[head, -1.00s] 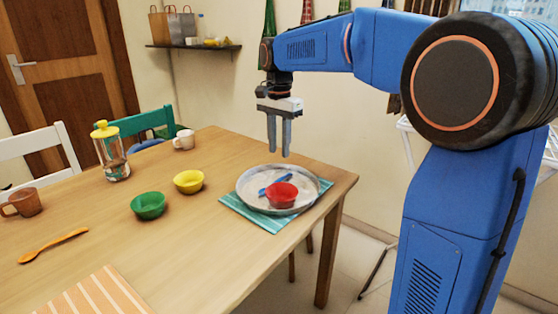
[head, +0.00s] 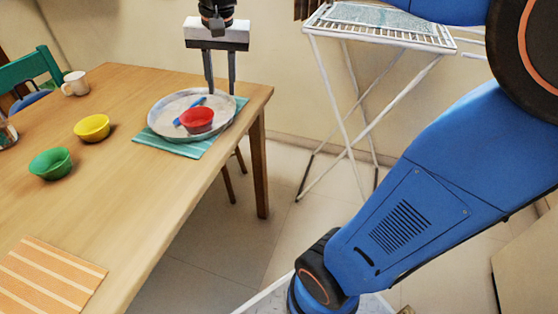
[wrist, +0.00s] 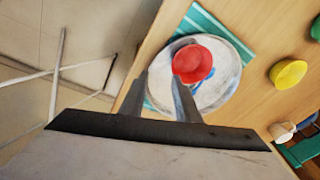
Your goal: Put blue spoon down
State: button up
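The blue spoon (head: 189,112) lies in the round grey metal tray (head: 165,127), partly hidden by the red bowl (head: 198,121). In the wrist view, a little of the spoon (wrist: 207,75) shows beside the red bowl (wrist: 192,58). My gripper (head: 221,93) hangs over the far right side of the tray, fingers pointing down. The two fingers stand apart with nothing between them. In the wrist view, my gripper (wrist: 160,85) has its fingertips over the near rim of the tray and the table edge.
A teal striped mat (head: 182,149) lies under the tray, near the table's right end. A green bowl (head: 50,164), a yellow bowl (head: 92,127) and a white mug (head: 75,84) stand to the left. A drying rack (head: 375,25) stands behind. The table's middle is clear.

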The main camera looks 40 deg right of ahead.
jog(key=s+d+f+n+t, duration=0.1)
jog(key=s+f+n, duration=0.2)
jog(key=s+f, duration=0.3)
jog(key=s+d+f+n+t, duration=0.1)
jog(key=s+d+f+n, duration=0.1)
jog(key=s+f, duration=0.5)
jog(key=s+n, duration=0.1)
jog(key=s, duration=0.5)
jog(key=shift+s+d+f+n+t, duration=0.2)
jog(key=shift+d+n+t, duration=0.1)
jog(key=shift+t, duration=0.1)
